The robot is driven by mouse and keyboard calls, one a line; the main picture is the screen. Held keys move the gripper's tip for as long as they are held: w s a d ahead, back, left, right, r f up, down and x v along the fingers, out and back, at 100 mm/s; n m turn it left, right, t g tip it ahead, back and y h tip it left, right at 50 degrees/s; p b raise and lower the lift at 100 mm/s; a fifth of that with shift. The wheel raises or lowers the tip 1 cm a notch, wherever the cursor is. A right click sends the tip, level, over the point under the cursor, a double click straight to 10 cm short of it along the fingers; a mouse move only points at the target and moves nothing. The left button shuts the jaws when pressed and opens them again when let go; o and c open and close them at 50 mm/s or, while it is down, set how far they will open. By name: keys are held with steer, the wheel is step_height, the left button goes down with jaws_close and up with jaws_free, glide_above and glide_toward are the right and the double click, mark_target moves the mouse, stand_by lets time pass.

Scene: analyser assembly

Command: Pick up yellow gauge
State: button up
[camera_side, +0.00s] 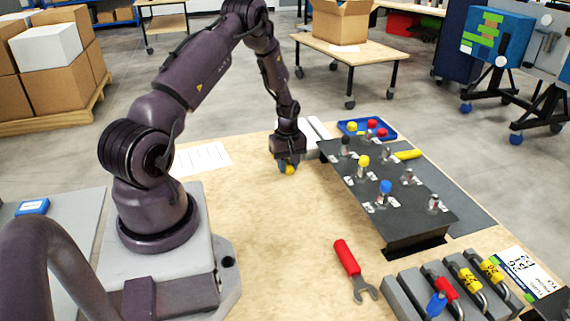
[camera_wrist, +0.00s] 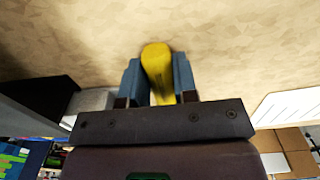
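My gripper (camera_side: 288,168) is low over the wooden table, left of the black board. A yellow gauge (camera_side: 290,170) shows between its blue fingertips, at or just above the table; the exact gap cannot be told. In the wrist view the yellow gauge (camera_wrist: 158,72) lies lengthwise between the two fingers (camera_wrist: 157,80), which press close on both sides. The gauge's far end is hidden by the gripper body. Other yellow-topped parts stand on the board (camera_side: 363,161) and in the blue tray (camera_side: 352,127).
The black board (camera_side: 412,212) carries several upright parts with coloured tops. The blue tray (camera_side: 388,136) is behind it. A red wrench (camera_side: 347,257) and a grey rack (camera_side: 407,290) with labelled parts lie at the front right. The table's middle is clear.

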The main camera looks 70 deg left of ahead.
jaws_close()
